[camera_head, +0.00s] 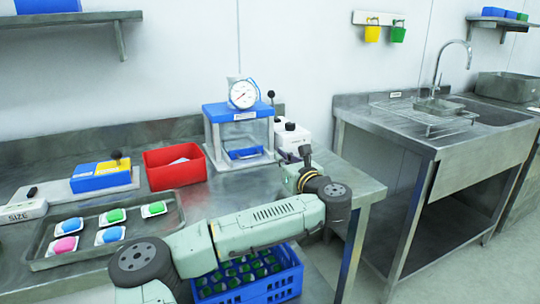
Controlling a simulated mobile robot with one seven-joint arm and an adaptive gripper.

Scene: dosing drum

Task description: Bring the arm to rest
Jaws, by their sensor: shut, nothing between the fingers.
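My arm reaches in from the lower left and crosses in front of the steel bench (275,189). My gripper (304,152) is at the arm's far end, above the bench's right part. It is shut with nothing held. It is small in this view and stands in front of the white device (290,135), right of the blue-topped dosing stand (238,112) with a round dial. I cannot tell whether it touches anything behind it.
A tray (48,265) with several coloured packs, a red bin (174,168) and a blue-and-yellow box (100,175) stand left on the bench. A blue crate (262,290) with green-topped items is under my forearm. A sink unit (440,150) stands right, across a gap.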

